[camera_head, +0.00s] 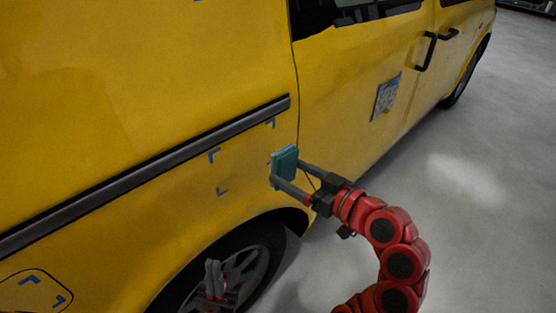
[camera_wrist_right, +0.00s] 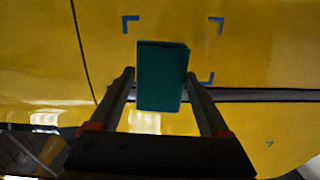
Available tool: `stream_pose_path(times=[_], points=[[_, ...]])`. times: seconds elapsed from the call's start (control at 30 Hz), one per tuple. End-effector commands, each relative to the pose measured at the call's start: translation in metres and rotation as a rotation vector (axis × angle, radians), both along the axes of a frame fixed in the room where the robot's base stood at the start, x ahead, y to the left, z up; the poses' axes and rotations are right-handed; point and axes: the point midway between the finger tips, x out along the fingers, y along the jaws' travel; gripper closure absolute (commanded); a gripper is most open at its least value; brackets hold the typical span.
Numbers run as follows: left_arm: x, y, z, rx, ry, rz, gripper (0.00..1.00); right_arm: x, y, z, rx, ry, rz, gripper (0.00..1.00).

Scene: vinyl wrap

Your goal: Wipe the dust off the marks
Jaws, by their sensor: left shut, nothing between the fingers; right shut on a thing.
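Blue corner marks (camera_head: 214,156) sit on the yellow van (camera_head: 130,100), above the wheel arch and behind the door seam. Three corners show in the head view. Three show in the right wrist view too, one at upper left (camera_wrist_right: 130,24). My right gripper (camera_head: 290,178) is shut on a teal block (camera_head: 285,162). No dust can be made out. My left gripper (camera_head: 214,275) is shut and empty, low before the wheel.
A dark trim strip (camera_head: 150,170) runs along the van's side. More blue marks (camera_head: 45,288) are on the fuel flap at lower left. A blue-edged patch (camera_head: 386,97) is on the door. The grey floor (camera_head: 480,180) at right is clear.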

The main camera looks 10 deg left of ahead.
Motion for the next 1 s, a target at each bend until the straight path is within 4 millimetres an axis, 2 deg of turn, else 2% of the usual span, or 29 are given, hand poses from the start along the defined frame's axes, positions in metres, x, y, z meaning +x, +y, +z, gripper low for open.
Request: stream_pose_path(times=[0.03, 0.2, 0.4, 0.5, 0.67, 1.0], points=[[0.000, 0.000, 0.020, 0.000, -0.001, 0.000, 1.00, -0.006, 0.010, 0.007, 0.033, 0.047, 0.014, 0.65], [0.000, 0.000, 0.061, 0.000, 0.000, 0.000, 1.00, -0.034, 0.042, -0.007, 0.187, 0.266, 0.027, 0.65], [0.000, 0.000, 0.092, 0.000, -0.001, 0.000, 1.00, -0.064, 0.062, -0.032, 0.344, 0.467, 0.002, 0.65], [0.000, 0.000, 0.100, 0.000, 0.000, 0.000, 1.00, -0.076, 0.067, -0.042, 0.390, 0.521, -0.007, 0.65], [0.000, 0.000, 0.105, 0.000, 0.000, 0.000, 1.00, -0.083, 0.069, -0.051, 0.428, 0.558, -0.018, 0.65], [0.000, 0.000, 0.111, 0.000, 0.000, 0.000, 1.00, -0.071, 0.087, -0.050, 0.430, 0.558, -0.015, 0.65]])
